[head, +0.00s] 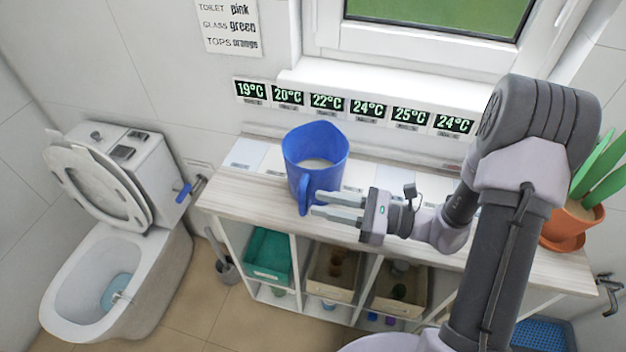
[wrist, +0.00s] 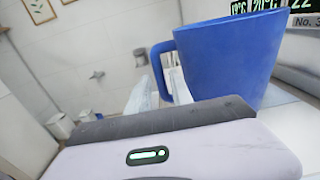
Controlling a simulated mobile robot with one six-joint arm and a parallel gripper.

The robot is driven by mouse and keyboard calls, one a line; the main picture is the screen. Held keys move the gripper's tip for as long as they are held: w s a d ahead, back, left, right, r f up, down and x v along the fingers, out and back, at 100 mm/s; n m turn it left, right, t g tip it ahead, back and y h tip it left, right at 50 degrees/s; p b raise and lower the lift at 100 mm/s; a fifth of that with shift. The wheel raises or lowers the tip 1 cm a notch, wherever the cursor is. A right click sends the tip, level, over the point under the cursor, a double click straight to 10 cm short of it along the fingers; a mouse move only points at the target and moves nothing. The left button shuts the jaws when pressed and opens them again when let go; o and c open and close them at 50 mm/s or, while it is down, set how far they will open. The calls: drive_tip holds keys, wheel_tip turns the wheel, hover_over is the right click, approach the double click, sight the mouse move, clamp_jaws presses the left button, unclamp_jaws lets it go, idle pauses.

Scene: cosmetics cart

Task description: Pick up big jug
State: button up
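The big jug (head: 315,150) is blue and stands upright on the left part of the wooden shelf top, with pale contents inside. Its handle (head: 304,195) faces the front of the shelf. My gripper (head: 316,204) comes from the right, its two pale fingers apart, with the tips at the handle. In the wrist view the jug (wrist: 232,58) fills the upper right. There the fingers (wrist: 164,82) lie on either side of the handle's outer bar, one showing through the loop. I cannot tell whether they touch it.
The shelf top (head: 238,203) has pale cards along the back, under a row of temperature displays (head: 328,103). Bins (head: 333,272) fill the shelves below. A potted plant (head: 572,222) stands at the right end. A toilet (head: 120,265) is at the left.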

sight(305, 202)
drive_tip(key=b+x, duration=0.2)
drive_tip(key=x, duration=0.2)
drive_tip(key=shift+a+f, duration=0.15)
drive_tip(key=shift+a, duration=0.2)
drive_tip(key=shift+w+a, duration=0.15)
drive_tip(key=shift+a, duration=0.2)
clamp_jaws()
idle(0.7)
